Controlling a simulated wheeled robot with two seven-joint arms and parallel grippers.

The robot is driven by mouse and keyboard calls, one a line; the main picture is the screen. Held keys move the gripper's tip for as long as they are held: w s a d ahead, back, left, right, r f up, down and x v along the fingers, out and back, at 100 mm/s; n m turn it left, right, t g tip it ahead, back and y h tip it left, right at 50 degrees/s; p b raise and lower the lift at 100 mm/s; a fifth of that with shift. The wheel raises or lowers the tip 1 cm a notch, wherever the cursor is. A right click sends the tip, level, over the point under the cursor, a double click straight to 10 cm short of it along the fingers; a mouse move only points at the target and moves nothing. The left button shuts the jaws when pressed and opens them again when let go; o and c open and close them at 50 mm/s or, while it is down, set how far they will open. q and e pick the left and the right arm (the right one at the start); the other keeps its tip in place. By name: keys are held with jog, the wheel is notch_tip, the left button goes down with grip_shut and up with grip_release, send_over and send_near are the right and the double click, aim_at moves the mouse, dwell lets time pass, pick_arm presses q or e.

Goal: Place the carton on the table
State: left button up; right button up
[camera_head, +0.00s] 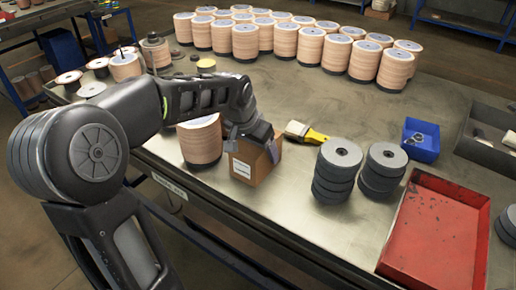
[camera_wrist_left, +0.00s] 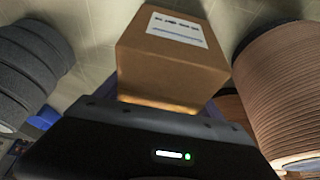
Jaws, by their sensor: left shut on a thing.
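The carton (camera_head: 254,166) is a small brown box with a white label. It is at the table's front part, between a spool-like stack and the grey discs. My left gripper (camera_head: 252,143) comes down over it from above and is shut on it. The carton also shows in the left wrist view (camera_wrist_left: 172,68), label outward, beyond the gripper body. The table (camera_head: 290,95) is a grey metal top. I cannot tell whether the carton's underside touches it. My right gripper is not in view.
A tan disc stack (camera_head: 200,142) stands close left of the carton. A yellow-handled brush (camera_head: 306,132) lies behind right. Two grey disc stacks (camera_head: 336,172) (camera_head: 381,173), a blue bin (camera_head: 420,140) and a red tray (camera_head: 440,225) are to the right. Several tan stacks fill the back; mid-table is clear.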

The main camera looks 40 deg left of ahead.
pick_arm(q)
jog(key=o, duration=2.1)
jog(key=shift+f, duration=0.1)
jog(key=shift+s+r, duration=0.1)
jog(key=shift+r, duration=0.4)
jog(key=v, duration=1.1)
jog(key=shift+s+d+r, duration=0.1)
jog(key=shift+s, duration=0.1)
